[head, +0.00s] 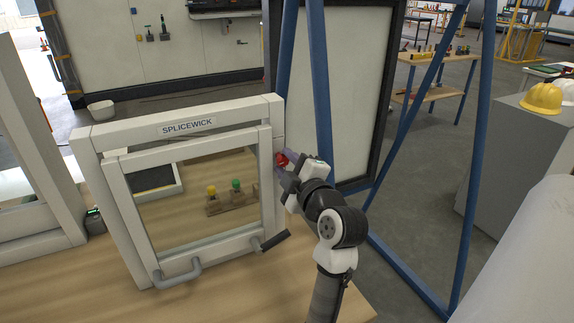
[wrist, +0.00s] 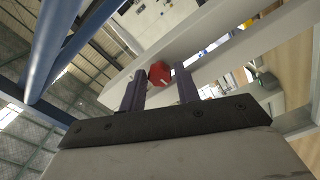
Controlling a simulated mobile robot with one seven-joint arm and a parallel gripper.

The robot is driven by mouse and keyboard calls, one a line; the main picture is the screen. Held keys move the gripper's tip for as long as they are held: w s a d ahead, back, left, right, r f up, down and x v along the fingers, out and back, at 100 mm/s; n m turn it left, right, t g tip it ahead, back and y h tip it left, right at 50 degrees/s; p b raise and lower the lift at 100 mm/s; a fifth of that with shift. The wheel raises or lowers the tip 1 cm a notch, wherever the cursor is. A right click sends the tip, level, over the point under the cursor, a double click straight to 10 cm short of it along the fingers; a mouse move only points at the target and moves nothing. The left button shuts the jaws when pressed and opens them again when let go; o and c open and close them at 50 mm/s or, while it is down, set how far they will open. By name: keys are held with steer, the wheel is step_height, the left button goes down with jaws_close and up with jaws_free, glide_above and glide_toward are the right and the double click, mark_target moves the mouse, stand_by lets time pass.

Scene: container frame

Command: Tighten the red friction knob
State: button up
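The red friction knob (head: 281,158) sits on the right upright of the pale frame marked SPLICEWICK. In the wrist view the knob (wrist: 160,73) shows between the tips of my two dark fingers, with a pale mark on its face. My gripper (wrist: 161,72) is open around the knob. The left finger looks very close to it and a thin gap shows on the right; contact is not clear. In the head view my gripper (head: 285,163) reaches the knob from the right and partly covers it.
The container frame (head: 105,132) holds an inner sash with a grey handle (head: 178,274) and a dark lever (head: 274,241) at its lower right. Yellow (head: 211,190) and green (head: 236,184) knobs stand on a block behind it. Blue posts (head: 319,85) rise close behind my arm.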

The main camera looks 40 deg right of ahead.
steer(key=o, duration=0.3)
